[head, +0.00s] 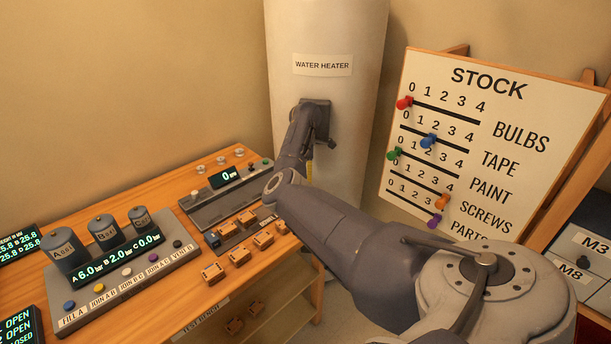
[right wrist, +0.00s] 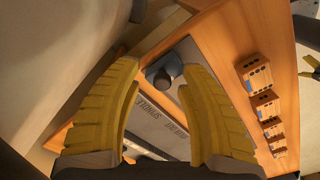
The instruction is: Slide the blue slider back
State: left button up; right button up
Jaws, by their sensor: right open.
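In the head view my right arm hides most of that gripper; only a bit of yellow shows past the bench's right edge.
A STOCK board (head: 480,130) with coloured pegs, one blue (head: 428,141), stands at the right. A water heater (head: 340,85) stands behind my arm. The bench (head: 165,212) also holds a grey display unit (head: 224,177) and a button panel with canisters (head: 102,235).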

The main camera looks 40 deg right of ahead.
jog(key=shift+r, duration=0.15)
notch_tip(320, 180, up, 12)
dwell(0.5)
dwell(0.3)
